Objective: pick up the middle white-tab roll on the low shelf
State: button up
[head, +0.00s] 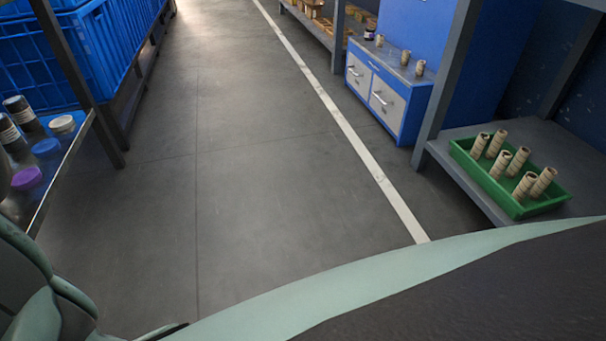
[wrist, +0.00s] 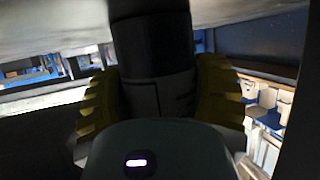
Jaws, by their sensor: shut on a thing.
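In the wrist view my gripper (wrist: 157,88) has its yellowish ribbed fingers closed on both sides of a dark roll (wrist: 150,45). The roll is black with a greyer band lower down, and its far end runs out of the top of the picture. No white tab shows on it from here, so I cannot tell which roll it is. In the head view, dark rolls with white labels (head: 16,115) stand on a shelf (head: 70,160) at the left edge. My gripper is not visible in the head view.
White (head: 62,124), blue (head: 46,146) and purple (head: 27,178) round pieces lie on the left shelf, below blue crates (head: 100,55). A green tray (head: 535,208) of tan rolls sits on the right shelf. The grey aisle floor (head: 250,190) is clear.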

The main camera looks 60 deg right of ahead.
jog(key=shift+c, duration=1.3)
jog(key=shift+r, duration=0.1)
